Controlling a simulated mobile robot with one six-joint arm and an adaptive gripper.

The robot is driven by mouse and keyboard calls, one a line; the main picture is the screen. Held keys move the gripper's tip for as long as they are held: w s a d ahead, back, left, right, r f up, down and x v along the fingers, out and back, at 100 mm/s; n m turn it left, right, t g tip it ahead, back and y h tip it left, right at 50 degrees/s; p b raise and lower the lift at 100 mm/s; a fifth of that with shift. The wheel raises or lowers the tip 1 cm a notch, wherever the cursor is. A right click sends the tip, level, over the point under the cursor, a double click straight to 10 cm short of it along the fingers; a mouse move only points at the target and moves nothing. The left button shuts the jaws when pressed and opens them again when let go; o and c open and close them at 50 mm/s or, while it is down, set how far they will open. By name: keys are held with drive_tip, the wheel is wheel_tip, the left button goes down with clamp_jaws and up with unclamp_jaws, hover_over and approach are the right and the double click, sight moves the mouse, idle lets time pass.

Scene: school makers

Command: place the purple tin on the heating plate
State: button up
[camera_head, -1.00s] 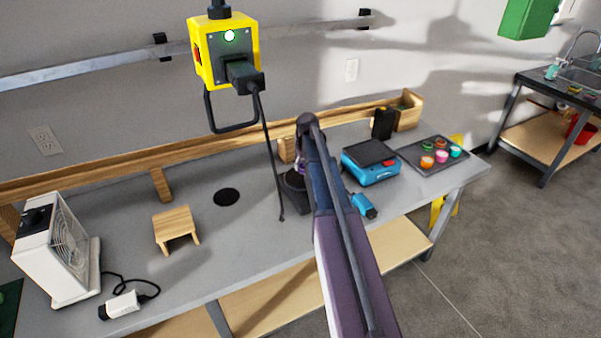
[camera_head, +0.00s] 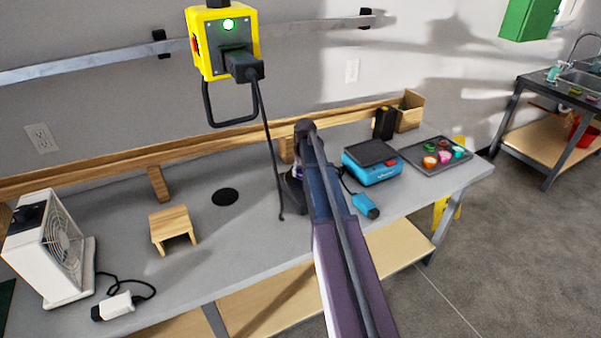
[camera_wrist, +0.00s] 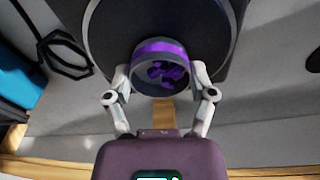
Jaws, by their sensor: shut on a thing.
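The purple tin (camera_wrist: 160,47) shows in the wrist view as a small round tin with a purple band and purple pieces inside its open mouth. My gripper (camera_wrist: 160,75) is shut on it, one finger on each side. Beyond the tin is a dark round plate with a grey rim (camera_wrist: 112,38), which looks like the heating plate, on a dark base. The tin overlaps the plate in this view; whether they touch I cannot tell. In the head view the plate's dark base (camera_head: 291,199) is mostly hidden behind my arm, and only a sliver of the tin shows.
A blue device with a black top (camera_head: 372,165) stands right of my arm, near a blue plug (camera_head: 365,206). A grey tray (camera_head: 425,165) holds several coloured cups. A yellow box (camera_head: 224,48) hangs above with a dangling cord. A wooden stand (camera_head: 173,226) and white heater (camera_head: 50,255) are left.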

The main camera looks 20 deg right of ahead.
drive_tip(key=shift+f, duration=0.15)
drive_tip(key=o, duration=1)
wheel_tip(320, 180, up, 12)
drive_tip(key=s+p, duration=0.1)
drive_tip(key=p, duration=1.1)
drive_tip(key=shift+s, duration=0.25)
drive_tip(key=shift+a, duration=0.1)
drive_tip(key=s+a+n+g, duration=0.1)
drive_tip(key=s+a, duration=2.2)
drive_tip(key=s, duration=0.1)
drive_tip(key=shift+s+a, duration=0.2)
drive_tip(key=shift+a, duration=0.1)
